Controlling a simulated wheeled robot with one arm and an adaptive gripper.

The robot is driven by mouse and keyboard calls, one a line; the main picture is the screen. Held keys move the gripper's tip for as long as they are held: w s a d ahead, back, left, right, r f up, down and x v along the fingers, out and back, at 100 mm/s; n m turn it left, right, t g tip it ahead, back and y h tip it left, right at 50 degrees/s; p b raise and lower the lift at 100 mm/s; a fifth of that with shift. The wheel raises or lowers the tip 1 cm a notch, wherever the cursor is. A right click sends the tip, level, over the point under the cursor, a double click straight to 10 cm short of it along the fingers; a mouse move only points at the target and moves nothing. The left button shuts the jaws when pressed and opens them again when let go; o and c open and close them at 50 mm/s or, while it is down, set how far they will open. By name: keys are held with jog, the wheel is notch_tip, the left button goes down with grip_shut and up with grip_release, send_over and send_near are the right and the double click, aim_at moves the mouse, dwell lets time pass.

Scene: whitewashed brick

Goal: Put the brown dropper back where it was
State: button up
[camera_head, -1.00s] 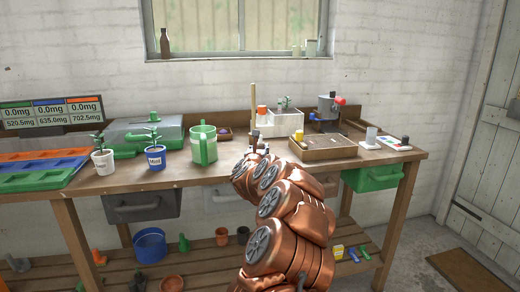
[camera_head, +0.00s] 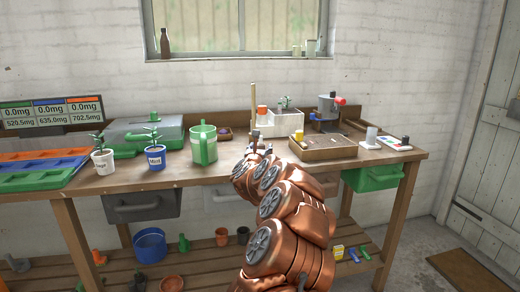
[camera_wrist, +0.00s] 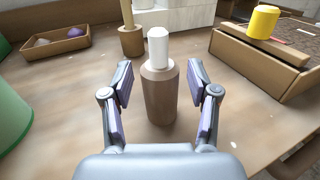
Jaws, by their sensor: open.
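The brown dropper (camera_wrist: 159,98), a brown bottle with a white top, stands upright on the wooden bench in the wrist view. My gripper (camera_wrist: 160,80) is open, with one finger on each side of the bottle. A gap shows between each finger and the bottle, so it is not gripped. In the head view my gripper (camera_head: 256,148) is small and low over the bench's front middle; the dropper cannot be made out clearly there.
A green mug (camera_head: 203,146) stands to the left. Behind are a wooden block with a stick (camera_wrist: 131,40) and a white box (camera_wrist: 186,14). A shallow brown tray (camera_wrist: 258,62) with a yellow piece (camera_wrist: 263,22) lies at right. A small tray (camera_wrist: 58,47) sits at back left.

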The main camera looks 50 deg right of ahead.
jog(key=b+v, duration=0.1)
jog(key=v, duration=1.1)
jog(key=shift+r, duration=0.15)
